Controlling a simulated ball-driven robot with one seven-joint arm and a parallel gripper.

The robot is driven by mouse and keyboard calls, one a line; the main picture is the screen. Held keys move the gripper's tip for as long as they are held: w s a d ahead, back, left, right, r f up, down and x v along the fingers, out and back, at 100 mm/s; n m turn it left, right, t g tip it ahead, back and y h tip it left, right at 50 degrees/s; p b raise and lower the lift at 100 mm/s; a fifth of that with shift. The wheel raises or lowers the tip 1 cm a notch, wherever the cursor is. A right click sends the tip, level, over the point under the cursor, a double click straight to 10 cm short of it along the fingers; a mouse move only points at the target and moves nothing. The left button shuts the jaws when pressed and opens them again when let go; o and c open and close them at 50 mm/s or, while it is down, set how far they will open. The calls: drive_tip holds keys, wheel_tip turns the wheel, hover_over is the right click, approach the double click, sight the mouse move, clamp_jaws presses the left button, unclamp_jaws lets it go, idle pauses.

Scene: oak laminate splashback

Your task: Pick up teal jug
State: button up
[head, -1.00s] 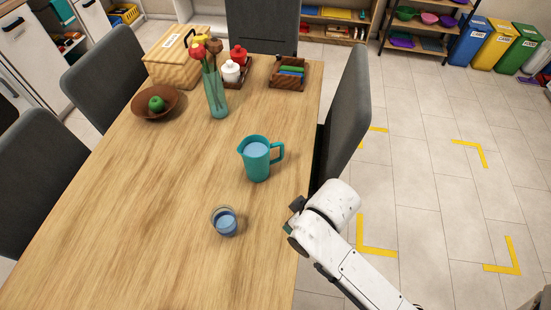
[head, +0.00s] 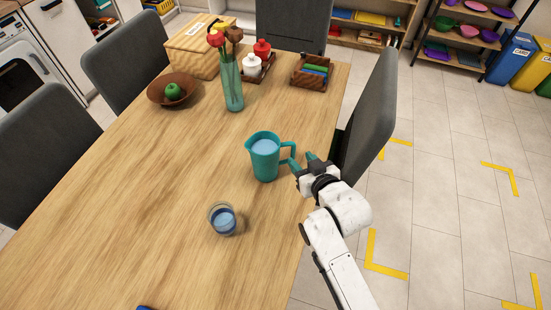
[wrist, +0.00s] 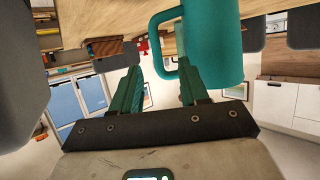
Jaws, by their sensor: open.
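The teal jug (head: 264,160) stands upright on the wooden table, with pale blue contents at its top and its handle toward the right. In the wrist view the jug (wrist: 212,40) is large at the upper right, its handle (wrist: 166,45) over the gap between the fingers. My gripper (head: 304,160) is just right of the handle in the head view, its teal fingers pointing toward the jug. In the wrist view my gripper (wrist: 160,88) is open, with the handle near the fingertips; I cannot tell whether they touch.
A glass of blue liquid (head: 223,218) stands in front of the jug on the table (head: 130,210). Behind are a flower vase (head: 232,88), a bowl with green fruit (head: 170,92), a wooden box (head: 195,55) and condiments (head: 258,60). A grey chair (head: 370,115) stands close behind my gripper.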

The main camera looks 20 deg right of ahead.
sight(294, 153)
drive_tip(key=shift+f+p+x, duration=0.2)
drive_tip(key=shift+x, duration=1.6)
drive_tip(key=shift+f+p+x, duration=0.15)
drive_tip(key=shift+x, duration=1.7)
drive_tip(key=shift+s+d, duration=0.15)
drive_tip(key=shift+d, duration=0.05)
drive_tip(key=shift+c, duration=0.3)
clamp_jaws()
drive_tip(key=shift+r, duration=0.1)
